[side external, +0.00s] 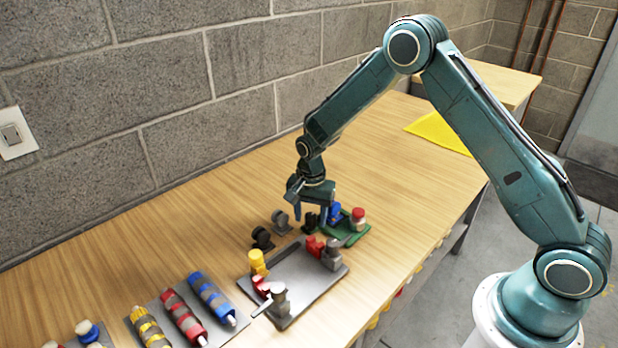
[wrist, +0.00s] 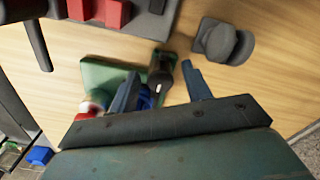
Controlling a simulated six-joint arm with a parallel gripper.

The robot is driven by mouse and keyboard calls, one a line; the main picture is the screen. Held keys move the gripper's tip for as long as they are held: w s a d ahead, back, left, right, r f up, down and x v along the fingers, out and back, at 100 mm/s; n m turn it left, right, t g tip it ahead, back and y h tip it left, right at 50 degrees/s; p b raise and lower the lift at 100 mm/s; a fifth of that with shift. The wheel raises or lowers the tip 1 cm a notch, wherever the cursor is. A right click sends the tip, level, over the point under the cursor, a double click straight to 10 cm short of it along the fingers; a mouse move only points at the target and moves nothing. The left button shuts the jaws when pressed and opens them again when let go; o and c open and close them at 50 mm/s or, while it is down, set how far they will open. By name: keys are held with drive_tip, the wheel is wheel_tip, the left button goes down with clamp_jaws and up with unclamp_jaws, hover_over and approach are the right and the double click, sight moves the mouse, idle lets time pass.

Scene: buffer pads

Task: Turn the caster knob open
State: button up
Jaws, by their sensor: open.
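A grey round-headed piece (wrist: 222,42) stands apart, right of the fingers; in the side view two wheel-like pieces, grey (side external: 281,220) and black (side external: 262,238), stand left.
A grey plate (side external: 305,284) with red, yellow and grey fittings lies in front. Blue, red and yellow cylinders (side external: 184,317) lie at front left. A red-capped piece (side external: 358,215) stands on the green plate. A yellow sheet (side external: 438,132) lies farther back.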

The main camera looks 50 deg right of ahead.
drive_tip(key=shift+f, duration=0.5)
drive_tip(key=c, duration=1)
